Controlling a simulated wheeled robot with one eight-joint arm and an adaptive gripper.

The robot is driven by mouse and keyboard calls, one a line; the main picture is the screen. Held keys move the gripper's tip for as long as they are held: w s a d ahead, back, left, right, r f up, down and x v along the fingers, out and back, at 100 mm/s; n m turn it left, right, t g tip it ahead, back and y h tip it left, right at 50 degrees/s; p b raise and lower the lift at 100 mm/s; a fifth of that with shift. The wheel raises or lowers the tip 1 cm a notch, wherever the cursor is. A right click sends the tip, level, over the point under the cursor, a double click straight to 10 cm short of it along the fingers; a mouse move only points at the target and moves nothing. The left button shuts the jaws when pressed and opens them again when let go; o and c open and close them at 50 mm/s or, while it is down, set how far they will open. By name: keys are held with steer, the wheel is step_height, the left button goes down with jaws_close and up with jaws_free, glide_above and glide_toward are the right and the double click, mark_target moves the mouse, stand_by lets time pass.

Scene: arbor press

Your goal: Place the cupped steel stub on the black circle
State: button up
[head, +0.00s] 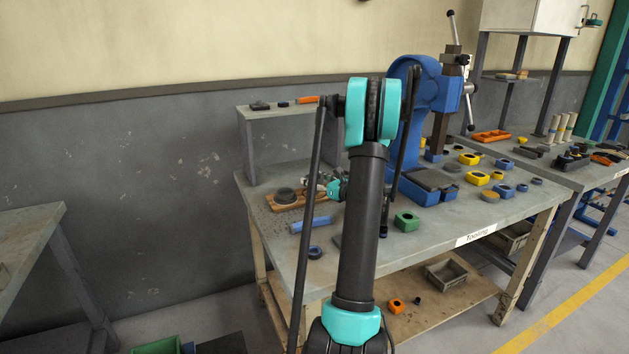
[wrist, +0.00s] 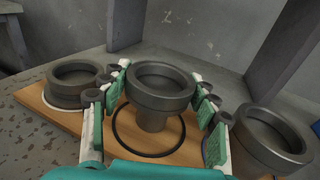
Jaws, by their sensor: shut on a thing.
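In the wrist view my gripper (wrist: 160,84) is shut on a cupped steel stub (wrist: 151,100), a dark grey piece with a wide hollow cup above a narrower stem. The stub is upright between the green finger pads. Its stem shows within the outline of the black circle (wrist: 115,138) on the wooden board (wrist: 60,116); I cannot tell whether its foot touches the board. In the head view my gripper (head: 334,186) is over the back left of the bench, partly hidden by my arm, and the held stub is not clear.
A similar cupped piece (wrist: 75,84) stands on a white circle at the left. Another (wrist: 272,138) is close by the right finger. A blue cylinder (head: 310,224) lies in front of the board. The blue arbor press (head: 420,100) stands to the right.

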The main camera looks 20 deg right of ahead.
steer(key=o, duration=1.4)
steer(key=v, duration=1.2)
steer(key=shift+r, duration=0.1)
